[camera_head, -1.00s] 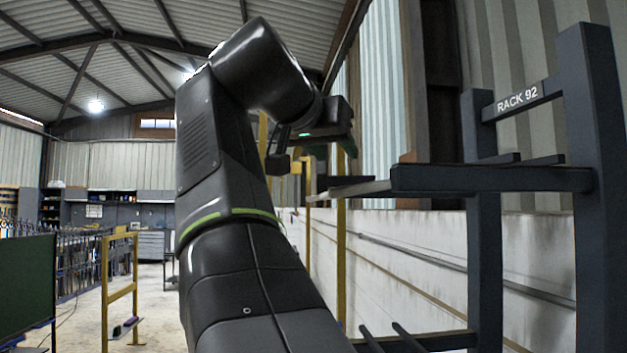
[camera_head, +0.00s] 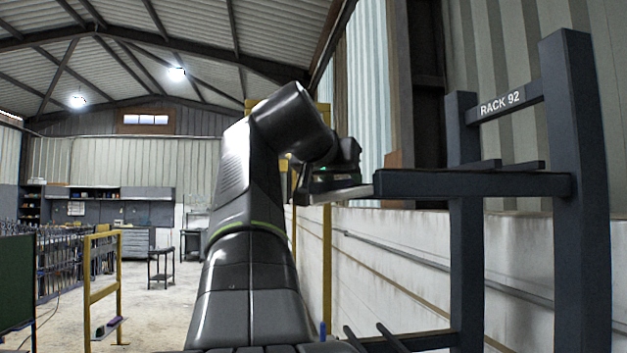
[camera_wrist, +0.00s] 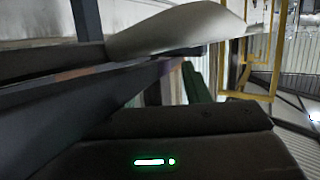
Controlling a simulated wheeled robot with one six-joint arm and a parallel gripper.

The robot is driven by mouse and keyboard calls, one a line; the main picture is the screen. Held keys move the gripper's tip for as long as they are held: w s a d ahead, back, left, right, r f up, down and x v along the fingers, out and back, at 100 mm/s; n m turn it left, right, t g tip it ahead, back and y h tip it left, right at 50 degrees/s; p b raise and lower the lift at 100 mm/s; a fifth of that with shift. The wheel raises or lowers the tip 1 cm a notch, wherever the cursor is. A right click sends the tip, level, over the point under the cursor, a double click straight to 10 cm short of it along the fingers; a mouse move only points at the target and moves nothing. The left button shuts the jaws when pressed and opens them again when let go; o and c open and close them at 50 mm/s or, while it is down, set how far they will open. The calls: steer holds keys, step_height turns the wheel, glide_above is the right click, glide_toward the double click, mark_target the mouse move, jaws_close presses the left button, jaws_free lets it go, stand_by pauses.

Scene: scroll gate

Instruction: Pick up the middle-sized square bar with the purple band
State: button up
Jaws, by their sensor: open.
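My gripper (camera_head: 345,183) is at the left end of the upper rack arm (camera_head: 475,184), very close to it; I cannot tell if they touch. Its jaws are open, though the fingers are hard to make out. A pale, flat piece lies just under it, and a pale rounded piece (camera_wrist: 180,28) fills the top of the wrist view; I cannot tell whether it is a finger or a bar. No bar with a purple band can be made out for sure. A faint reddish patch (camera_wrist: 78,74) shows on a long dark piece in the wrist view.
The rack marked RACK 92 (camera_head: 578,190) stands at the right, with lower prongs (camera_head: 392,338) sticking out. A dark green panel (camera_head: 17,282) is at the far left. Open floor lies between.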

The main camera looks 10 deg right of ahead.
steer(key=shift+w+d+f, duration=0.1)
steer(key=shift+w+d, duration=0.05)
steer(key=shift+w, duration=0.1)
jaws_close()
steer(key=shift+r, duration=0.2)
